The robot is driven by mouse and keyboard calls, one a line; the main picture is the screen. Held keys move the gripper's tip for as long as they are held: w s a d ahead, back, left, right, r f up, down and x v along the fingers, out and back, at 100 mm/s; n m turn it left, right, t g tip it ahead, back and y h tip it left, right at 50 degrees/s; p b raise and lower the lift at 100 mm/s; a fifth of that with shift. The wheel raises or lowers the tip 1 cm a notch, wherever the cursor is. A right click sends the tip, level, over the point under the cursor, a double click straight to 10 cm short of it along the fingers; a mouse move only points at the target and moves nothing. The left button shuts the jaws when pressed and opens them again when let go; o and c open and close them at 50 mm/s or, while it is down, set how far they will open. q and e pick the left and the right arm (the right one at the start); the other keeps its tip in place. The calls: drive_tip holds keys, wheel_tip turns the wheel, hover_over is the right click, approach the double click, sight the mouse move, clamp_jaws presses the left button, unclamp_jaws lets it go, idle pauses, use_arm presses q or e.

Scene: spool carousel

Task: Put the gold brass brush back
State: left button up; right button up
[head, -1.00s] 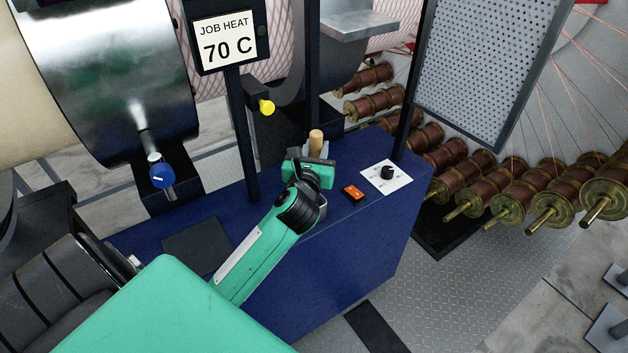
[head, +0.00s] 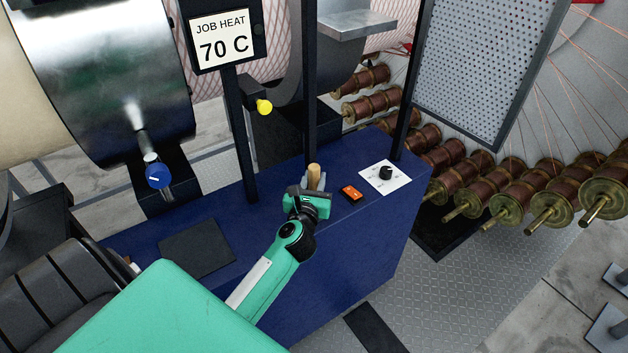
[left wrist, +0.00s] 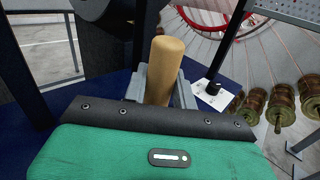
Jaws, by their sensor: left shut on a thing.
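A light wooden handle (head: 313,176), taken to be that of the brass brush, stands up from my left gripper (head: 316,184) in the head view. The left wrist view shows the same handle (left wrist: 163,70) upright between the two grey fingers of the left gripper (left wrist: 160,96), which is shut on it. The gripper is above the blue bench top (head: 345,160), left of an orange switch. The gold bristles are hidden, and I cannot tell how high the brush is above the bench. My right gripper is not in view.
An orange switch (head: 351,193) and a black knob on a white plate (head: 385,178) are right of the gripper. A dark square pad (head: 196,248) lies on the bench at left. The JOB HEAT sign (head: 222,38) stands on a black post behind. Copper spools (head: 465,198) line the right.

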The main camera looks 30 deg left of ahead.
use_arm(q)
drive_tip(key=shift+f, duration=0.2)
drive_tip(key=o, duration=1)
drive_tip(key=shift+r, duration=0.1)
drive_tip(key=shift+r, duration=0.2)
drive_tip(key=shift+s+d+f, duration=0.15)
drive_tip(key=shift+s+f, duration=0.05)
drive_tip(key=shift+s, duration=0.1)
drive_tip(key=b+v, duration=0.2)
drive_tip(key=v, duration=0.9)
drive_tip(key=shift+s+b, duration=0.2)
drive_tip(key=shift+b, duration=0.2)
